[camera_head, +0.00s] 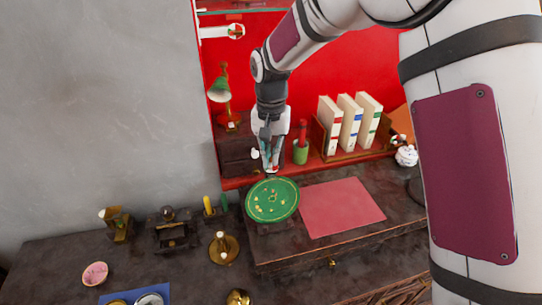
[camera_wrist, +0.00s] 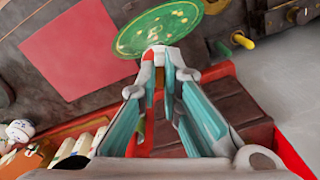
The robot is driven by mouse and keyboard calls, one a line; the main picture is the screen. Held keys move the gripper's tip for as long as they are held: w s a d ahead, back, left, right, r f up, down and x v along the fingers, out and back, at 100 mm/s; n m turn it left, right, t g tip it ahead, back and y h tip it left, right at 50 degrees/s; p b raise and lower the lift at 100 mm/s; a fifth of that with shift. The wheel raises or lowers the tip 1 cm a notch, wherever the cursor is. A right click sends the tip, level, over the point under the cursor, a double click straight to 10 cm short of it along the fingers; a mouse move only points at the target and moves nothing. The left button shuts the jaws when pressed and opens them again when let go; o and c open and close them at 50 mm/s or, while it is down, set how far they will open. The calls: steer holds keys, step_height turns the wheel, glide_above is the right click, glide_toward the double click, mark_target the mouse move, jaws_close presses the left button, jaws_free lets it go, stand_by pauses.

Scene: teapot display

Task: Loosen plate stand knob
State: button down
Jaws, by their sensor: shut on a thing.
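A round green plate with gold decoration (camera_head: 273,201) leans on the raised dark desk section at its back left. It also shows at the top of the wrist view (camera_wrist: 160,22). My gripper (camera_head: 270,168) points down just behind the plate's upper edge. In the wrist view my gripper's fingertips (camera_wrist: 160,68) are close together at the plate's near edge. They are shut on the plate stand knob, which is mostly hidden between them. The rest of the plate stand is hidden behind the plate.
A pink mat (camera_head: 341,207) lies right of the plate. A green cup with a red item (camera_head: 300,151) stands close to my gripper, with a book rack (camera_head: 350,140) further right. A brass candle holder (camera_head: 223,247) stands at the left front.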

mark_target(271, 160)
steer(key=n+b, duration=0.2)
steer(key=n, duration=0.4)
steer(key=n+b, duration=0.1)
steer(key=n, duration=0.5)
steer(key=shift+n, duration=0.3)
stand_by(0.4)
steer(key=c, duration=1.7)
jaws_free()
steer(key=shift+r, duration=0.1)
step_height(271, 160, up, 12)
steer(key=shift+f, duration=0.1)
